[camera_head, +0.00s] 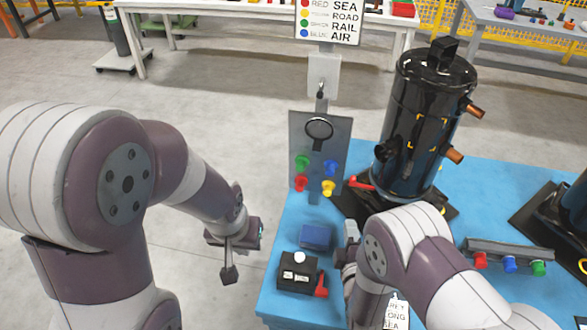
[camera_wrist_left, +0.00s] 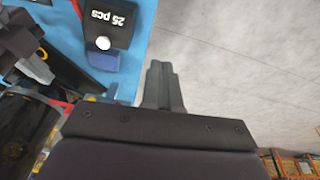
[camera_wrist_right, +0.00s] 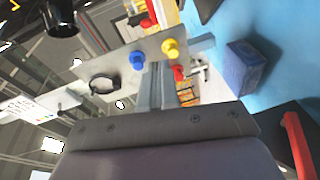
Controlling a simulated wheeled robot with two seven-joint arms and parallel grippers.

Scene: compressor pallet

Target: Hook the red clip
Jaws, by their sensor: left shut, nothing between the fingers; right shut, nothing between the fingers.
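A grey upright panel (camera_head: 320,135) carries green (camera_head: 302,162), blue (camera_head: 330,167), red (camera_head: 301,183) and yellow (camera_head: 328,188) pieces; I cannot tell which red part is the clip. In the right wrist view, the blue (camera_wrist_right: 137,60) and yellow (camera_wrist_right: 171,48) pieces are near my right gripper (camera_wrist_right: 155,68), with a red piece (camera_wrist_right: 178,73) just beside its fingers. The right gripper is shut and empty, mostly hidden by its arm in the head view. My left gripper (camera_head: 229,275) is shut and empty, left of the blue table, over the floor; it also shows in the left wrist view (camera_wrist_left: 158,68).
On the blue table (camera_head: 500,180) stand a black compressor (camera_head: 428,120), a black box (camera_head: 298,270) with a red lever, a blue block (camera_head: 315,236), and a rail (camera_head: 510,250) with coloured pieces. A white tag (camera_head: 396,312) ends in SEA.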

